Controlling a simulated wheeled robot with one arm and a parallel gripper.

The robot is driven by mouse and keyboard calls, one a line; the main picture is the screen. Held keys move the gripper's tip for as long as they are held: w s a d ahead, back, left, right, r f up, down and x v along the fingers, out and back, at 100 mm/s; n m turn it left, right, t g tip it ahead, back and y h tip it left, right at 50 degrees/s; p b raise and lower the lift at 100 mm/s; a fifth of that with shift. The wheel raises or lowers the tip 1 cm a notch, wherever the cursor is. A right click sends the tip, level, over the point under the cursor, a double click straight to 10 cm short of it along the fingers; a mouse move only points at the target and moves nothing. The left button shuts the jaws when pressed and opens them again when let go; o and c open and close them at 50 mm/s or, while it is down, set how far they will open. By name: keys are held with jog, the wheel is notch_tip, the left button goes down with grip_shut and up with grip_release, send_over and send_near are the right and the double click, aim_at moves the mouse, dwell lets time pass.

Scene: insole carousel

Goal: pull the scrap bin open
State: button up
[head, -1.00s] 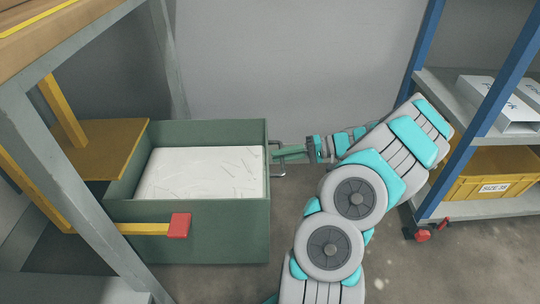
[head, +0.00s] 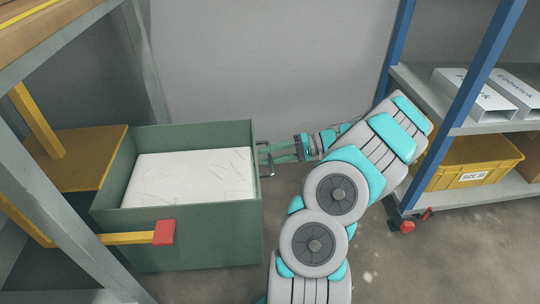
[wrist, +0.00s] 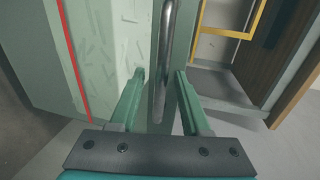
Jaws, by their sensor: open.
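The scrap bin (head: 235,235) is a green box in the left half of the head view, standing out from the frame under the bench. Pale scrap sheets (head: 192,175) lie inside. Its metal bar handle (head: 267,173) is on the right-hand face. My gripper (head: 272,151) is at that handle, coming from the right. In the wrist view, the handle (wrist: 166,45) runs between the two green fingers of my gripper (wrist: 160,80). The fingers are apart, one on each side of it, with gaps showing. Contact cannot be told.
A yellow arm with a red block (head: 164,232) crosses the bin's near side. The bench leg (head: 75,225) stands at left. At right, a blue-post shelf rack (head: 470,110) holds white boxes and a yellow crate (head: 470,163). Floor between bin and rack is open apart from my arm.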

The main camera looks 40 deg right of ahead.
jog(key=v, duration=0.7)
jog(key=shift+s+d+p, duration=0.25)
jog(key=shift+d+p, duration=0.05)
jog(key=shift+p, duration=0.1)
jog(key=shift+r, duration=0.1)
